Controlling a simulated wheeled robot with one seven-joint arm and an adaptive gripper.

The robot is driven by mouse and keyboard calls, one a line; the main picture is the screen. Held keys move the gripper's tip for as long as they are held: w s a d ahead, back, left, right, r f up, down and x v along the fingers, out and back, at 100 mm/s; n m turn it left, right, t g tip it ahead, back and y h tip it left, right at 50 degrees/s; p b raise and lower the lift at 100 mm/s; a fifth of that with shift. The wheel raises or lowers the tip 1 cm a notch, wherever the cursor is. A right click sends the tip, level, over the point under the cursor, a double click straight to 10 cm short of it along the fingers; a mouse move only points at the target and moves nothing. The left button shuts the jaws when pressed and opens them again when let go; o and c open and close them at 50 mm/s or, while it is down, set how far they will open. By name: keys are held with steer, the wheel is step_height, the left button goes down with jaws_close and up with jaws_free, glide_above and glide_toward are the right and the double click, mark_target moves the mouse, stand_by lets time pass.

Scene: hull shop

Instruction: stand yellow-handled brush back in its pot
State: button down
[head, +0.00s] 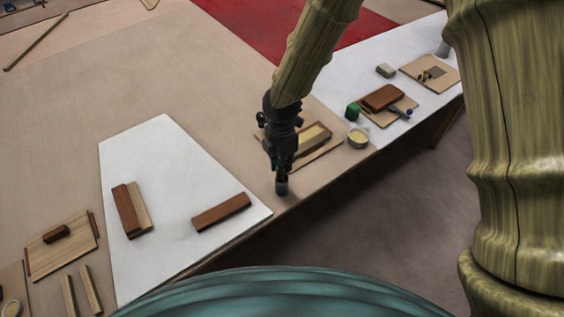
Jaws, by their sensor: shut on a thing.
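My gripper (281,176) points down over the table's front edge, in the middle of the head view. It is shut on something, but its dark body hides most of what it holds. A small grey rounded piece shows at its tip, and I cannot tell what it is. I cannot make out a yellow handle anywhere. A similar round cream pot (11,308) shows at the lower left edge. I cannot tell which pot is the brush's.
A board (325,149) with a wood block lies behind my gripper. Brown blocks (129,211) (221,212) lie on the left white sheet (175,166).

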steer(key=shift+r, duration=0.1)
steer(key=c, duration=1.9)
jaws_free()
steer(key=shift+f, duration=0.2)
steer(key=shift+c, duration=0.2)
steer(key=o, duration=0.4)
steer(key=shift+o, duration=0.2)
steer(key=shift+r, duration=0.1)
step_height(320, 180, up, 12)
steer(key=shift+r+b, duration=0.1)
steer(key=shift+b, duration=0.85)
